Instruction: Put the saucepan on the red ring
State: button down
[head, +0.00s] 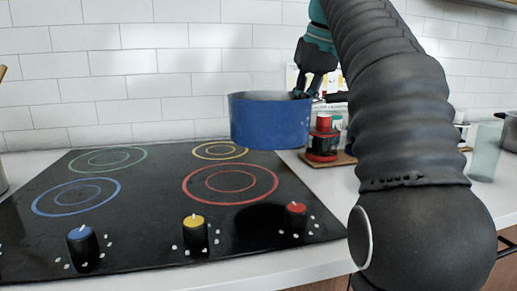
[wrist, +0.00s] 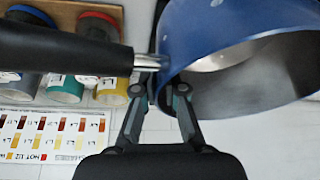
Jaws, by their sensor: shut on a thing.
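The blue saucepan (head: 268,121) hangs upright in the air, above and to the right of the red ring (head: 231,200) in the head view. The red ring lies bare on the black cooktop (head: 140,203), at its front right. My gripper (head: 304,92) is shut on the saucepan at the right side of its rim, near the handle. In the wrist view, my gripper (wrist: 161,87) meets the pan where the black handle (wrist: 60,45) joins the wall, and the pan's pale inside (wrist: 245,75) looks empty.
Blue (head: 76,197), green (head: 107,159) and yellow (head: 220,150) rings are also bare. Three knobs, blue (head: 82,243), yellow (head: 195,233) and red (head: 296,217), rise along the cooktop's front. Jars (head: 323,138) stand on a wooden board behind right; a glass (head: 486,152) stands far right.

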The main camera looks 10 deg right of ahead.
jog(key=a+f, duration=0.1)
jog(key=a, duration=0.1)
jog(key=w+a+f, duration=0.1)
jog(key=a+f, duration=0.1)
jog(key=a, duration=0.1)
jog(key=a+f, duration=0.1)
jog(key=a, duration=0.1)
jog(key=shift+w+a+f, duration=0.35)
jog(key=shift+f, duration=0.05)
jog(key=shift+f+b, duration=0.7)
jog(key=shift+f, duration=1.25)
jog(key=shift+f, duration=0.1)
jog(key=c, duration=1.3)
grip_release()
jog(key=shift+o, duration=0.2)
jog(key=p+v, duration=0.1)
jog(key=v, duration=1)
jog(key=shift+d+r, duration=0.1)
jog(key=shift+r, duration=0.2)
jog(key=shift+s+r, duration=0.15)
jog(key=shift+r, duration=0.1)
